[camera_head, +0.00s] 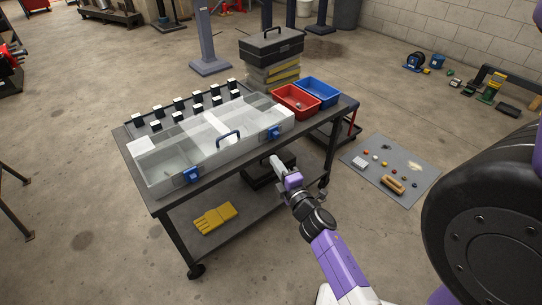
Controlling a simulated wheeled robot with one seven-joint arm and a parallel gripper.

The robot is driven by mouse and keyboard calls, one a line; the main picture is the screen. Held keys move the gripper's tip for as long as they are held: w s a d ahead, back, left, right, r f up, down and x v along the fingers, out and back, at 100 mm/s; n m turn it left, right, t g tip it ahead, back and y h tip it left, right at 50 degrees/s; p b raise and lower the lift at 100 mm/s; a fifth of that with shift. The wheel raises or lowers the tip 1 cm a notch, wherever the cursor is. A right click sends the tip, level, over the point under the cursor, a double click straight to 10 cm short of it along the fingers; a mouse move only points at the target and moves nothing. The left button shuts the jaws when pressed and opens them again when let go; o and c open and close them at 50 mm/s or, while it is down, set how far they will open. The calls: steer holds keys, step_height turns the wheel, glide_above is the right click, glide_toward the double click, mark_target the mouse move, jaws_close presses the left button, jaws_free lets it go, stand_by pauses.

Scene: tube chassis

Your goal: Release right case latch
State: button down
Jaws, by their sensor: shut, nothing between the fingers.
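A long clear-lidded grey case (210,150) lies on the dark cart top. A blue latch sits at each end of its front face: the right latch (273,132) and the left latch (191,175). The lid looks closed; I cannot tell whether either latch is fastened. My gripper (275,159) is shut and empty. In the picture it is just below the right latch, in front of the cart's edge and apart from the latch.
A red bin (295,102) and a blue bin (318,92) stand right of the case. A stacked toolbox (271,55) is behind them. Several black-and-white pieces line the cart's back. A grey mat (375,182) with small items lies on the floor.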

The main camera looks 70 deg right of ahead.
steer(key=shift+v, duration=0.9)
steer(key=s+a+r+m+t+y, duration=0.15)
steer(key=a+r+m, duration=0.3)
steer(key=a, duration=0.55)
steer(key=s+a+r+m+t+y, duration=0.1)
steer(key=a+r+m+t+y, duration=0.3)
steer(key=a, duration=0.7)
steer(key=s+a+r+g+y, duration=0.1)
steer(key=s+a+g+y, duration=0.1)
steer(key=s+a+y, duration=0.35)
steer(key=s+a+r+g+y, duration=0.1)
steer(key=s+a+y, duration=0.1)
steer(key=s+a, duration=0.65)
step_height(320, 180, up, 15)
steer(key=w+a+p, duration=0.2)
steer(key=p, duration=1.3)
steer(key=shift+w+a+r+p, duration=0.2)
steer(key=shift+w+a+p, duration=0.1)
steer(key=shift+a, duration=0.1)
